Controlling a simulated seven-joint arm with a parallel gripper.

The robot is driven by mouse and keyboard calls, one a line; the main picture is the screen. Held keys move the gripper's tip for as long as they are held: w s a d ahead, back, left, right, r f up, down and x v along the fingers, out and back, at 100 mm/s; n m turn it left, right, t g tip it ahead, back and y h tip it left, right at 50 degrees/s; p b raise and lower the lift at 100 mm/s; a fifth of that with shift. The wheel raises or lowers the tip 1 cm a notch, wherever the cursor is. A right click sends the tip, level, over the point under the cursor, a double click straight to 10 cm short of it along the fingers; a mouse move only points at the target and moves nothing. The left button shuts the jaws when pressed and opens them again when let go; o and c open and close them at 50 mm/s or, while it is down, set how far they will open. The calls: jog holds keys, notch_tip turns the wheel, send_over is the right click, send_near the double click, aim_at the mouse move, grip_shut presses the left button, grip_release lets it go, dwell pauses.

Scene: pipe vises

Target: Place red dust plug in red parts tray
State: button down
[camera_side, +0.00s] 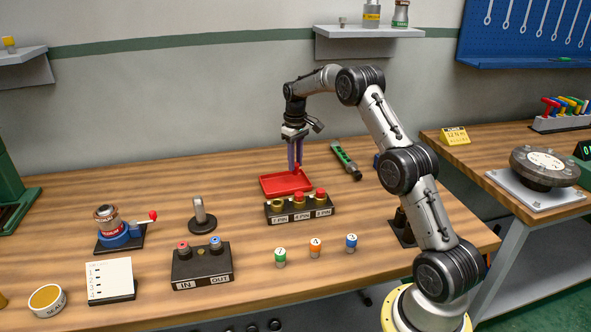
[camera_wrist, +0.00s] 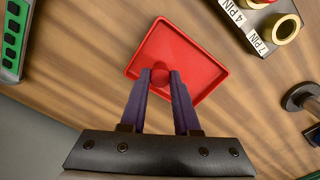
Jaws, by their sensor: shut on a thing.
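My gripper (camera_side: 296,167) is over the red parts tray (camera_side: 271,186), with its purple fingers pointing down. It is shut on the red dust plug (camera_wrist: 160,76), which shows between the fingertips in the wrist view. In the side view the plug (camera_side: 298,168) shows as a small red spot at the fingertips. The tray also fills the upper middle of the wrist view (camera_wrist: 200,42) and looks otherwise empty. The plug is over the tray's near part in that view; whether it touches the tray floor I cannot tell.
A black connector block (camera_side: 299,215) with labelled sockets stands just in front of the tray. Its 7 PIN socket (camera_wrist: 286,29) is uncapped. A green-and-black device (camera_side: 346,161) lies right of the tray. A grey post (camera_side: 201,215) stands to the left. Small numbered pieces stand in front.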

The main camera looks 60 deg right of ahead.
aim_at(296, 164)
jog(key=shift+f, duration=1.55)
jog(key=shift+f, duration=0.15)
jog(key=c, duration=0.6)
grip_release()
jog(key=shift+c, duration=0.2)
